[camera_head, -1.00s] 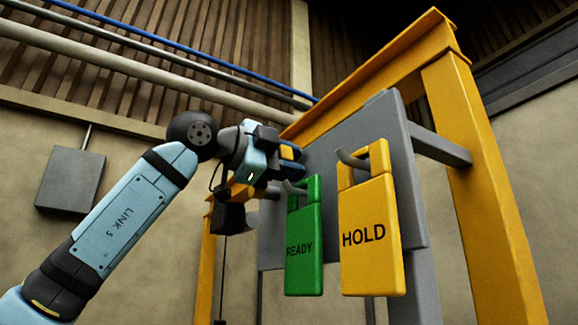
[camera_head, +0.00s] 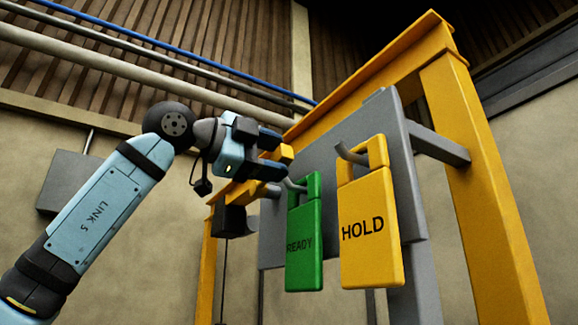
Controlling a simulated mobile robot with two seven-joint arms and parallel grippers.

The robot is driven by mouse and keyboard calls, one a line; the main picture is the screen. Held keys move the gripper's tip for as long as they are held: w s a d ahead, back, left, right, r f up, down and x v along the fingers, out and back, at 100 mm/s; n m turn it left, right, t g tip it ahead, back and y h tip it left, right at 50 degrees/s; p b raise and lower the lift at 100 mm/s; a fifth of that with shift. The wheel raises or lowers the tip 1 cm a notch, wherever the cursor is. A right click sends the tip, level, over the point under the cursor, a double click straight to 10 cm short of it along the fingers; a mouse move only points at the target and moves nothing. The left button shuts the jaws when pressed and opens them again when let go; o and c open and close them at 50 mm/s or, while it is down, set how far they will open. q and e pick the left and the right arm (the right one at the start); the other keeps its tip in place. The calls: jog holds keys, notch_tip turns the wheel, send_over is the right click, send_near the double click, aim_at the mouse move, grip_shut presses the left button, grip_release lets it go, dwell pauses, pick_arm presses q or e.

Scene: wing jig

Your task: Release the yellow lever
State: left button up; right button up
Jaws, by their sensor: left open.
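The yellow lever shows as a small yellow end (camera_head: 287,152) at the left edge of the grey panel. A longer yellow piece (camera_head: 240,193) shows below my gripper; I cannot tell if it belongs to the lever. My left gripper (camera_head: 276,156) is open, with its two dark fingers pointing right at the yellow end. The fingertips are close to it, one above and one below in the picture; I cannot tell if they touch it. The gripper body hides part of what lies behind. My right gripper is not in view.
A green READY tag (camera_head: 304,235) and a yellow HOLD tag (camera_head: 369,225) hang from hooks on the grey panel (camera_head: 335,130), just right of my gripper. A yellow frame (camera_head: 480,190) stands around the panel. A grey box (camera_head: 66,178) is on the wall at left.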

pick_arm(q)
jog(key=b+v, duration=0.2)
jog(key=v, duration=0.8)
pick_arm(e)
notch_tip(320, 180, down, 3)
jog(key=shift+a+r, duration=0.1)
pick_arm(q)
jog(key=b+x, duration=0.4)
jog(key=x, duration=0.7)
jog(key=shift+d+r, duration=0.1)
jog(key=shift+d, duration=0.1)
jog(key=shift+w+d, duration=0.25)
jog(key=shift+d, duration=0.05)
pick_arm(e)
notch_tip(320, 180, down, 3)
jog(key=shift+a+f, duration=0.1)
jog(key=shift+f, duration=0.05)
